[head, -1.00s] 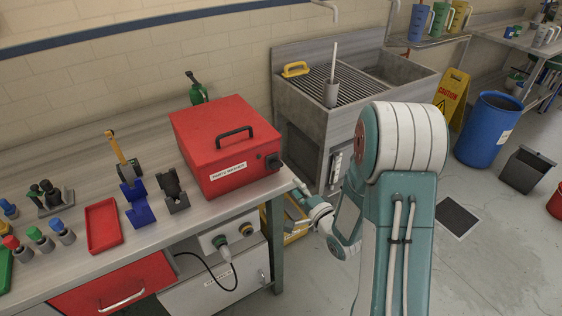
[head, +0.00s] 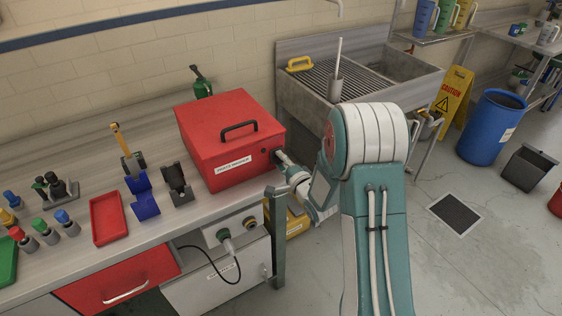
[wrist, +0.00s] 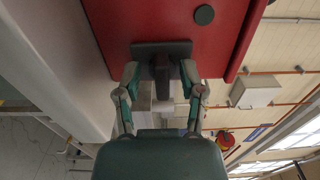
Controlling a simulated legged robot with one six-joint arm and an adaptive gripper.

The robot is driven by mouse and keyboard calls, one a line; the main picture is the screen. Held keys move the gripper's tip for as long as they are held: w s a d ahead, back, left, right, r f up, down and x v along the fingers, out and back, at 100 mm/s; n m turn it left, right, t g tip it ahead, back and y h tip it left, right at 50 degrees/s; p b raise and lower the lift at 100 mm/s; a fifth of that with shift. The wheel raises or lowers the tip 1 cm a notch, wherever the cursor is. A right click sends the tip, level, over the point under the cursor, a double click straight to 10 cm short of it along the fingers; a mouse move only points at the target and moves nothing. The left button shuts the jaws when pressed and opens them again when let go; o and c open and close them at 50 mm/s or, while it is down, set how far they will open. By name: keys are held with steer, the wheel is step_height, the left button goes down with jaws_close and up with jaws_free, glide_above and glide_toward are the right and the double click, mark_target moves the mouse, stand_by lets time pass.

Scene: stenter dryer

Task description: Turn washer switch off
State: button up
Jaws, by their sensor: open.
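The red parts washer (head: 228,143) stands on the bench, with a handle on its lid and a white label on its front. In the wrist view the switch (wrist: 160,48) shows as a dark plate with a knob sticking out. My gripper (wrist: 160,72) is open, its two fingers on either side of the knob, with fingertips close to the plate. I cannot tell whether they touch it.
A dark round spot (wrist: 204,15) is on the washer's red face near the switch. The metal bench (head: 190,215) carries a red tray (head: 108,218) and blue and black holders to the left. A sink (head: 365,85) stands behind right.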

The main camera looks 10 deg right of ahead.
steer(key=shift+d, duration=0.1)
jaws_close()
steer(key=shift+n, duration=0.3)
steer(key=n, duration=0.3)
steer(key=shift+f, duration=0.1)
steer(key=n, duration=0.5)
steer(key=shift+d, duration=0.1)
steer(key=n, duration=0.9)
steer(key=shift+n, duration=0.3)
jaws_free()
